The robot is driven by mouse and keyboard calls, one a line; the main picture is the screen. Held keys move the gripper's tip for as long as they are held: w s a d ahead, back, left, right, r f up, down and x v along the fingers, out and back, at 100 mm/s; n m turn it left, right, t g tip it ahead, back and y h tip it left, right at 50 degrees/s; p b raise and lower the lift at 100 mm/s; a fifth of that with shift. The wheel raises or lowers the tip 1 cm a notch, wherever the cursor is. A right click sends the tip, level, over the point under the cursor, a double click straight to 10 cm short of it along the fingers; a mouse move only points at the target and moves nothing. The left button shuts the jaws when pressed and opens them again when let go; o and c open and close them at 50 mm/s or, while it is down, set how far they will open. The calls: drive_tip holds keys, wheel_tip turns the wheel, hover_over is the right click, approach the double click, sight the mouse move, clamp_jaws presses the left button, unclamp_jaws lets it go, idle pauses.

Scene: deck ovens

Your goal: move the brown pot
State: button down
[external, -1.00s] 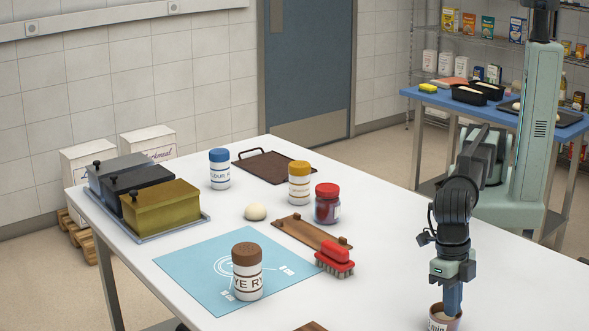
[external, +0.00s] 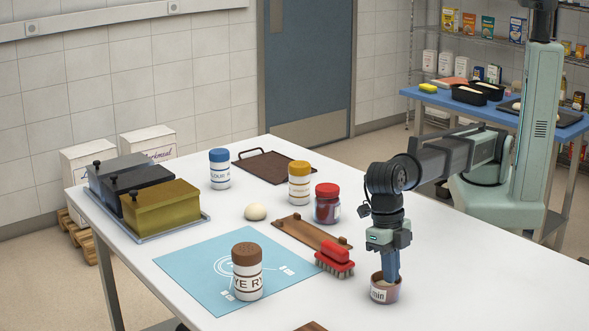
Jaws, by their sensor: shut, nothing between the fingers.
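The brown pot (external: 393,295) is a small, open, round pot with a white label that reads "min". It stands upright on the white table at the right front. My gripper (external: 391,279) points straight down at it, with the fingers shut together and holding nothing. The fingertips reach down into the pot's mouth, and their ends are hidden by its rim. I cannot tell which inner side of the pot they touch.
A red scrubbing brush (external: 335,262) and a brown wooden board (external: 297,233) lie left of the pot. A blue mat (external: 195,265) with a brown-lidded RYE shaker (external: 247,277) is farther left. A red-lidded jar (external: 327,207) stands behind. The table right of the pot is clear.

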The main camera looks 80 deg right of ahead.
sight(378, 275)
drive_tip(key=w+d, duration=0.2)
drive_tip(key=d, duration=0.1)
drive_tip(key=shift+w+f, duration=0.35)
drive_tip(key=shift+f, duration=0.05)
drive_tip(key=shift+a+r, duration=0.2)
drive_tip(key=shift+r, duration=0.9)
wheel_tip(378, 275, up, 12)
drive_tip(key=w+d, duration=0.1)
drive_tip(key=shift+w+d+r, duration=0.15)
drive_tip(key=shift+w+d, duration=0.2)
